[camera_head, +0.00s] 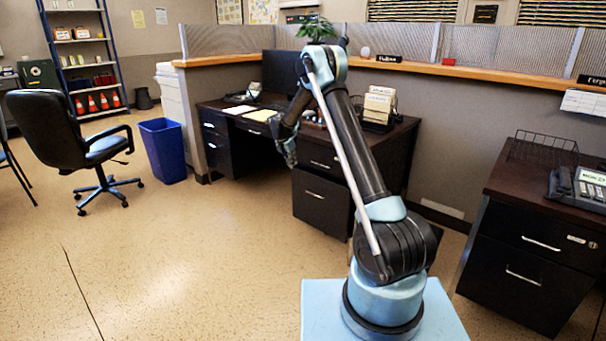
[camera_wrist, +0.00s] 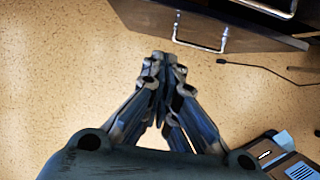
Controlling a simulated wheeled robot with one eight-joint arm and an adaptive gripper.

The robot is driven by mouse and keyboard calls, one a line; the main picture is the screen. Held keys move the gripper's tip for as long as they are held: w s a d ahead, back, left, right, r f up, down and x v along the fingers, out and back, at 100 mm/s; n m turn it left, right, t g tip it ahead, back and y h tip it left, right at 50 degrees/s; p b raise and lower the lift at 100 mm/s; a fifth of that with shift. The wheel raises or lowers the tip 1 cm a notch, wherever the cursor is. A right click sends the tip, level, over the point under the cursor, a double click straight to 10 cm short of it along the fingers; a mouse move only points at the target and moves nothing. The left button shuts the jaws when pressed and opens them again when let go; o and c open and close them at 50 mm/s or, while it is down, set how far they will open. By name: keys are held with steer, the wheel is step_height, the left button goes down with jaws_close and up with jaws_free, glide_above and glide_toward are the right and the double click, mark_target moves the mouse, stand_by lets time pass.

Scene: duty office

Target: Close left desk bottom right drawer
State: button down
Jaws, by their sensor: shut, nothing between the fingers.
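The left desk (camera_head: 405,130) stands against the partition, dark with drawers on both sides. Its bottom right drawer (camera_head: 322,210) has a black front with a metal bar handle and stands out a little past the drawer above it. It also shows at the top of the wrist view (camera_wrist: 150,18), with its handle below the front's edge. My gripper (camera_head: 290,160) is in front of the desk, left of the drawer. In the wrist view, my gripper (camera_wrist: 163,62) has its fingertips together and empty, apart from the handle. My arm hides part of the desk's right side.
A blue bin (camera_head: 162,150) and a black office chair (camera_head: 65,140) stand to the left. Another dark desk (camera_head: 500,215) with drawers and a phone is at the right. The floor in front of the left desk is clear. A cable (camera_wrist: 265,68) lies on the floor.

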glide_toward(338, 188)
steer(key=s+a+r, duration=0.3)
steer(key=s+a, duration=0.2)
steer(key=s, duration=0.1)
steer(key=shift+w+d+f, duration=0.8)
steer(key=shift+w+f, duration=0.25)
steer(key=shift+f, duration=0.55)
steer(key=shift+w+d+f, duration=0.85)
steer(key=shift+w+f, duration=0.2)
steer(key=shift+f, duration=0.55)
steer(key=shift+w+d+f, duration=0.8)
steer(key=shift+w+f, duration=0.25)
steer(key=shift+f, duration=0.55)
steer(key=shift+w+d, duration=0.85)
steer(key=shift+w, duration=0.15)
steer(key=shift+s+a, duration=0.1)
steer(key=shift+a, duration=0.05)
